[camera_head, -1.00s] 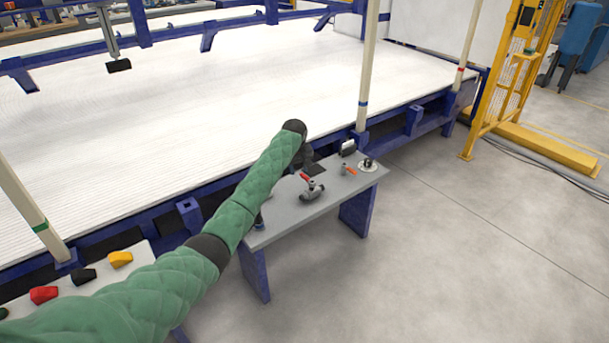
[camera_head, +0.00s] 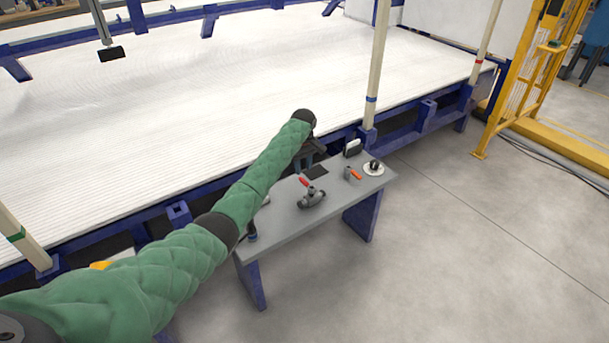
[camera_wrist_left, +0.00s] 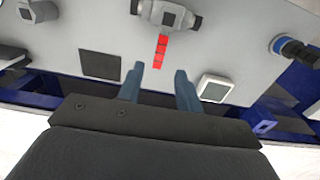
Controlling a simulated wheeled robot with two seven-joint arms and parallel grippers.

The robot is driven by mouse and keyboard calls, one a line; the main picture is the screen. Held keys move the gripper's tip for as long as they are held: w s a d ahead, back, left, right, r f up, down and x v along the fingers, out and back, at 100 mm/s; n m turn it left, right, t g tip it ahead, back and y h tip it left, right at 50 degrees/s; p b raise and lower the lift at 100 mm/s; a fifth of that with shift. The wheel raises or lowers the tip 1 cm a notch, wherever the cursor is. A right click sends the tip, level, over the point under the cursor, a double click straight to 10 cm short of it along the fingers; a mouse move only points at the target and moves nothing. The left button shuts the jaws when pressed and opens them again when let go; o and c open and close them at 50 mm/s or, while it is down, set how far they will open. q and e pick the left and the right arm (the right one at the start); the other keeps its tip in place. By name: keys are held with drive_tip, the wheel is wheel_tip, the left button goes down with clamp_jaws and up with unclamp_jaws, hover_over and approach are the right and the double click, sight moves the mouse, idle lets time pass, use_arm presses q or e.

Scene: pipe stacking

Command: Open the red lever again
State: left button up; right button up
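The red lever (camera_head: 304,182) sits on a grey valve (camera_head: 312,199) on a small grey table (camera_head: 275,222). In the left wrist view the red lever (camera_wrist_left: 161,50) points from the valve body (camera_wrist_left: 168,14) towards my gripper. My left gripper (camera_wrist_left: 158,80) is open, with its two blue-grey fingers apart and nothing between them. The lever's end lies just beyond the fingertips, roughly in line with the gap. I cannot tell the height between fingers and lever. In the head view the left gripper (camera_head: 312,157) is partly hidden behind its arm, at the table's far edge.
A smaller fitting with an orange lever (camera_head: 355,175) and a round white-based part (camera_head: 374,168) stand at the table's right end. A dark square (camera_wrist_left: 100,65) lies beside the red lever. A blue-and-black part (camera_wrist_left: 295,48) is at the wrist view's right. The floor in front is clear.

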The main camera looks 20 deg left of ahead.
sight(304, 180)
use_arm(q)
drive_tip(key=shift+w+f, duration=0.1)
drive_tip(key=shift+f, duration=2.8)
clamp_jaws()
